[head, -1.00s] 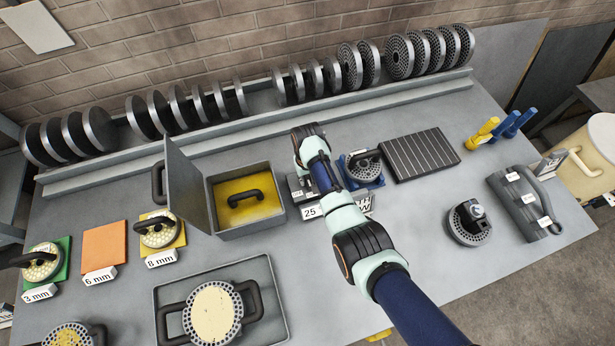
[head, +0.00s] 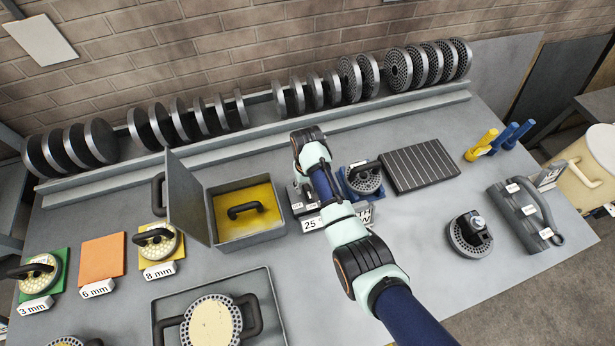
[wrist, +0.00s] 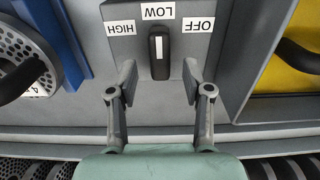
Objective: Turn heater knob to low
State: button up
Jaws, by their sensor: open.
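In the wrist view the heater knob (wrist: 159,62) is a dark upright bar with a white line on its upper end. The line points at the LOW label (wrist: 158,11), between HIGH (wrist: 121,28) on the left and OFF (wrist: 198,25) on the right. My gripper (wrist: 159,78) is open, one finger on each side below the knob, with clear gaps. Nothing is between the fingers except the view of the grey panel and knob. In the head view my arm covers most of the heater (head: 297,199), and the knob and fingers are hidden.
An open metal box with a yellow inside (head: 280,232) stands left of the heater. A blue holder with a perforated die (head: 366,181) and a black ribbed plate (head: 420,166) are at right. Upright discs line the back rack.

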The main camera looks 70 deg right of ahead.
aim_at(307, 190)
notch_tip(307, 190, up, 9)
jog(key=shift+f, duration=0.1)
dwell(0.6)
